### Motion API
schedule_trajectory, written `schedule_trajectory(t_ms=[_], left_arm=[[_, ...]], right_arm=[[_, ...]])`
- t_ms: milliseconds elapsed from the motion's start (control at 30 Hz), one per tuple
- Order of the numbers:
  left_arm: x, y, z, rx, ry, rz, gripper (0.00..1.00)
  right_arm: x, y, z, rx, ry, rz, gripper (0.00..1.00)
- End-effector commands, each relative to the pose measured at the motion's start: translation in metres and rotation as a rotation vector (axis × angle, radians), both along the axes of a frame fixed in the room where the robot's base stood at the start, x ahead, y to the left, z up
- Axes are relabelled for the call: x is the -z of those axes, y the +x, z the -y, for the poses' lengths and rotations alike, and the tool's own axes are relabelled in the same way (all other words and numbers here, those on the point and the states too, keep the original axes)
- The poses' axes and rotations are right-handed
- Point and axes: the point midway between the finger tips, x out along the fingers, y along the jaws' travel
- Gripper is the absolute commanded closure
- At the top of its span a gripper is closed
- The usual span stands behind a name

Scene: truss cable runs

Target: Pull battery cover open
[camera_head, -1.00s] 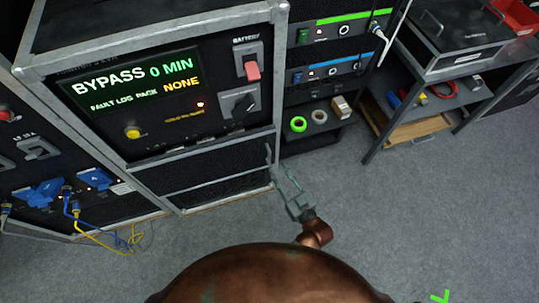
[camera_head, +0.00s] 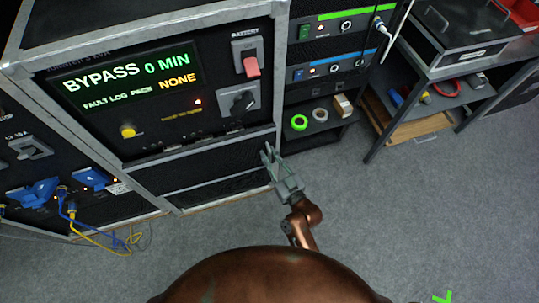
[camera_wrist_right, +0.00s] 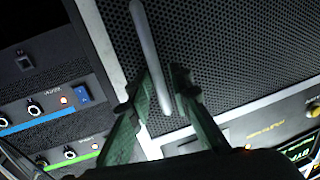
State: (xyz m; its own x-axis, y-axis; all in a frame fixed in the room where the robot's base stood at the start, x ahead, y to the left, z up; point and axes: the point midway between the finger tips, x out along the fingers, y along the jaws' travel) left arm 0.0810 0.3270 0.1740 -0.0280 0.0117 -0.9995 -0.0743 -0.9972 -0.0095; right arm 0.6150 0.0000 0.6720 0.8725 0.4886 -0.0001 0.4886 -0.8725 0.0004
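The battery cover seems to be the dark perforated panel (camera_head: 205,166) low on the cabinet, under the display; it looks closed. In the right wrist view the perforated panel (camera_wrist_right: 235,45) fills the upper middle, with a grey bar handle (camera_wrist_right: 145,40) in front of it. My right gripper (camera_head: 268,151) is at the panel's right end in the head view. In the wrist view its green fingers (camera_wrist_right: 166,75) are apart, with the bar running between them, close to the left finger. Contact cannot be told. My left gripper is not in view.
The display (camera_head: 130,82) reads BYPASS 0 MIN, with a red battery switch (camera_head: 251,66) and black rotary knob (camera_head: 243,102) beside it. A rack shelf with tape rolls (camera_head: 299,122) stands right of the cabinet. Blue and yellow cables (camera_head: 95,240) hang at left.

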Motion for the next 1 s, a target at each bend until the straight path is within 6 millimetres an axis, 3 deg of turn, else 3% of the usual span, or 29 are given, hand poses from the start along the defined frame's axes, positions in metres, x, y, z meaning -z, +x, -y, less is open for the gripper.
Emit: schedule_trajectory(t_ms=[233, 1000], left_arm=[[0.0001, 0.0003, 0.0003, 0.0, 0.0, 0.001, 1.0], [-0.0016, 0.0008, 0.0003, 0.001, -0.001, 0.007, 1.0]], right_arm=[[0.0003, -0.0002, 0.0002, 0.0, 0.0, 0.0, 1.0], [0.0, -0.0063, -0.0021, -0.006, -0.001, 0.0, 1.0]])
